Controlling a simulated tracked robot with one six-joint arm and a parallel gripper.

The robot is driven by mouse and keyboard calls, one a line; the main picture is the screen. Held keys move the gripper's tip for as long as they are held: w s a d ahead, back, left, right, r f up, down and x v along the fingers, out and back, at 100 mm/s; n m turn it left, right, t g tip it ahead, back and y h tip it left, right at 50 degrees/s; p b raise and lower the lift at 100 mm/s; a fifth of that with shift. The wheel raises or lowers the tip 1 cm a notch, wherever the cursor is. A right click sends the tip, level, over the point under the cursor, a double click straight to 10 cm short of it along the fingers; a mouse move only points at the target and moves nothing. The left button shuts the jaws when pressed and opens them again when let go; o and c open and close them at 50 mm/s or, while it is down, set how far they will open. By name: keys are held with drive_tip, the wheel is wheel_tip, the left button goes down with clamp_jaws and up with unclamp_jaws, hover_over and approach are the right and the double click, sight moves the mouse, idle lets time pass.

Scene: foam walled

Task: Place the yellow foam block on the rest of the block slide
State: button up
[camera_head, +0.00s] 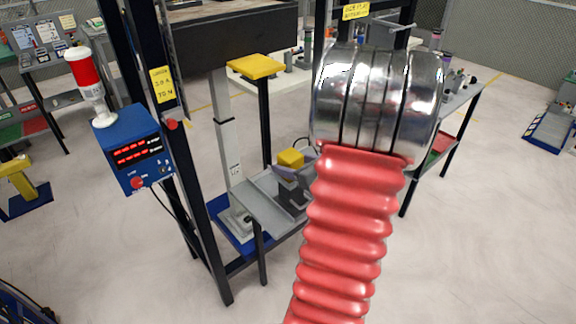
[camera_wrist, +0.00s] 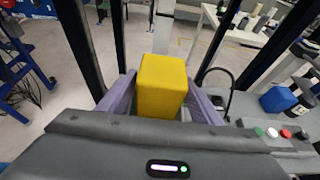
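The yellow foam block (camera_head: 290,158) shows behind my red arm sleeve in the head view. In the wrist view the yellow foam block (camera_wrist: 162,85) stands between the two purple fingers of my gripper (camera_wrist: 162,105). The fingers lie along its left and right sides and appear closed on it. In the head view my gripper (camera_head: 296,172) is partly hidden by my arm. A grey sloping panel (camera_head: 255,208) lies just left of and below the block, inside the black frame, and may be the block slide. I cannot tell which part is its rest.
A black post frame (camera_head: 190,180) stands left of my gripper, with a blue display box (camera_head: 135,148) on it. The wrist view shows a blue block (camera_wrist: 278,99) at right.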

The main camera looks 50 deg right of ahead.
drive_tip(key=shift+o, duration=0.6)
drive_tip(key=shift+r, duration=0.1)
drive_tip(key=v, duration=1.2)
idle(0.5)
drive_tip(key=w+a+n+g+y, duration=0.3)
drive_tip(key=w+a+n, duration=0.2)
drive_tip(key=a+n, duration=0.55)
drive_tip(key=w+a+n+g+y, duration=0.25)
drive_tip(key=w+a+n, duration=0.25)
drive_tip(key=a+n, duration=0.6)
drive_tip(key=s+a+r+n+g+h, duration=0.1)
drive_tip(key=s+a+r+n, duration=0.2)
drive_tip(key=a+n, duration=0.5)
drive_tip(key=s+a+r+n+g+h, duration=0.1)
drive_tip(key=s+a+r+n, duration=0.2)
drive_tip(key=a+n, duration=0.6)
drive_tip(key=shift+s+a+r, duration=0.2)
drive_tip(key=shift+s+a, duration=0.1)
drive_tip(key=shift+a, duration=0.8)
